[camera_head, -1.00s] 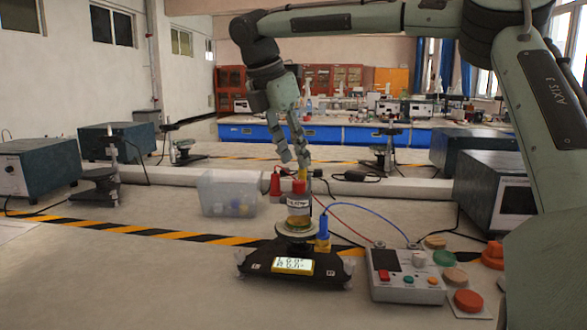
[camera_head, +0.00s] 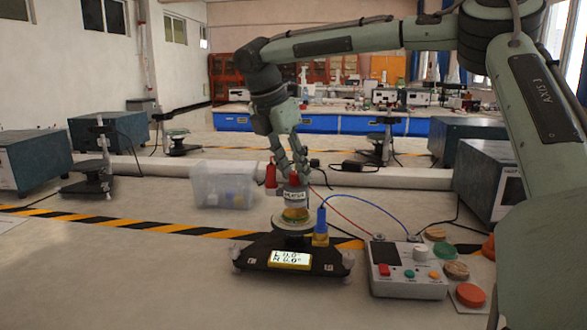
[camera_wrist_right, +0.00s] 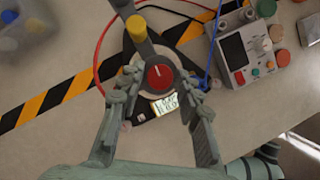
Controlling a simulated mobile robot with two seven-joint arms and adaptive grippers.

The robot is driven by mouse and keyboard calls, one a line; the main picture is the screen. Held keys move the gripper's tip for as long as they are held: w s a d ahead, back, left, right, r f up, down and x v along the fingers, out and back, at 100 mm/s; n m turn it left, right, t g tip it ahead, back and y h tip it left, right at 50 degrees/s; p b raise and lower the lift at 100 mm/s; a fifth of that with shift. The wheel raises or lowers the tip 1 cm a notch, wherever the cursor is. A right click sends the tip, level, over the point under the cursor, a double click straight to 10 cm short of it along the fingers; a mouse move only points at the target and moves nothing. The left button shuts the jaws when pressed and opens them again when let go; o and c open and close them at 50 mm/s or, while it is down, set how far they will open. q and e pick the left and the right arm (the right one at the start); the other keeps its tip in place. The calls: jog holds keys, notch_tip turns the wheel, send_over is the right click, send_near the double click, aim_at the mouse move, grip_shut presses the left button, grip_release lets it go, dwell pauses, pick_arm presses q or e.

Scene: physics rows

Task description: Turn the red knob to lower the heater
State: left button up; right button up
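The red knob (camera_wrist_right: 160,76), with a pale pointer line, sits on a grey round top in the right wrist view. In the head view, it is mostly hidden by my right gripper (camera_head: 293,178), which points down over the heater stack (camera_head: 294,216). In the right wrist view, my right gripper (camera_wrist_right: 160,95) is open, its fingertips apart on either side of the knob. I cannot tell whether they touch it. The stack stands on a black base (camera_head: 330,261) with a lit display (camera_head: 289,259), whose digits are hard to read. My left gripper is not in view.
A clear tub (camera_head: 223,186) stands behind left. The bench at front left is free.

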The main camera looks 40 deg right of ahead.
grip_shut()
jog(key=shift+w+m+g, duration=0.1)
jog(key=shift+m+g, duration=0.4)
jog(key=shift+m, duration=0.7)
jog(key=shift+w+m+g, duration=0.1)
jog(key=shift+m+g, duration=0.4)
jog(key=shift+m, duration=0.7)
jog(key=m, duration=0.2)
jog(key=m+g+y, duration=0.1)
jog(key=m, duration=0.2)
jog(key=shift+w+d+g, duration=0.1)
jog(key=shift+d+g, duration=0.05)
jog(key=shift+g, duration=0.15)
jog(key=m+y, duration=0.1)
jog(key=m, duration=0.2)
jog(key=m+g+y, duration=0.1)
jog(key=m, duration=0.2)
jog(key=shift+d+m+y, duration=0.2)
jog(key=shift+m+y, duration=0.2)
jog(key=m+y, duration=0.1)
jog(key=m, duration=0.2)
jog(key=m+y, duration=0.1)
jog(key=m, duration=0.2)
jog(key=shift+d+m, duration=0.15)
jog(key=shift+m, duration=0.15)
jog(key=shift+y, duration=0.3)
grip_release()
